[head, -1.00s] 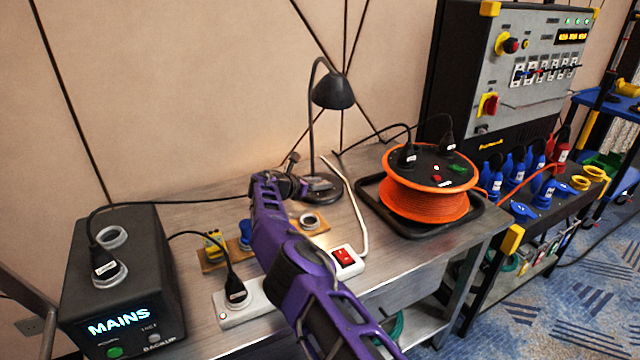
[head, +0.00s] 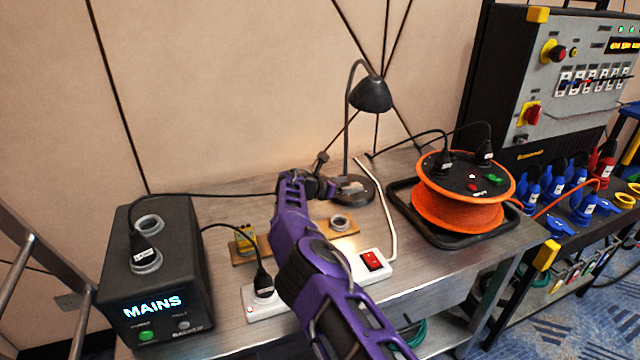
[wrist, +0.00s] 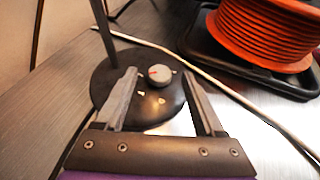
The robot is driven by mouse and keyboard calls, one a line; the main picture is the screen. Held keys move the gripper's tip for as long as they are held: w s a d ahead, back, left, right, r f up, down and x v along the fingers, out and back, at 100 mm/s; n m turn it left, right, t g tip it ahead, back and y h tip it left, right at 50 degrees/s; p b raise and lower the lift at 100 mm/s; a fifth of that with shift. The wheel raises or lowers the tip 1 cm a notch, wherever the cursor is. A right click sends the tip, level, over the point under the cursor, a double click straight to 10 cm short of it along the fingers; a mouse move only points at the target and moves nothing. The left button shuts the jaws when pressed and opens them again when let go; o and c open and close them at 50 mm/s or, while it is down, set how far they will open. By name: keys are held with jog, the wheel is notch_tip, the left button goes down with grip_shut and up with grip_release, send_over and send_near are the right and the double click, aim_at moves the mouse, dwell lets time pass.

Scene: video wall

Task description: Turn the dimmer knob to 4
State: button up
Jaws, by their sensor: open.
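The dimmer knob (wrist: 160,76) is a small grey round knob with a red mark, on the round black base (wrist: 108,88) of the desk lamp (head: 371,96). The red mark lies toward the knob's left side in the wrist view. Small pale marks sit on the base around the knob, too small to read surely. My gripper (wrist: 159,80) is open, its fingers on either side of the knob in the picture. I cannot tell whether they touch it. In the head view my gripper (head: 328,187) is at the lamp base, and the knob is not clear there.
A pale cable (wrist: 215,75) runs right of the lamp base. An orange cable reel (head: 455,205) stands in a black tray to the right. A white power strip (head: 345,268) lies in front, and a black MAINS box (head: 157,262) stands left.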

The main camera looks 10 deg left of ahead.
jog(key=p+v, duration=0.1)
jog(key=v, duration=1.4)
jog(key=shift+a+p, duration=0.15)
jog(key=shift+p, duration=0.25)
jog(key=shift+s+r, duration=0.15)
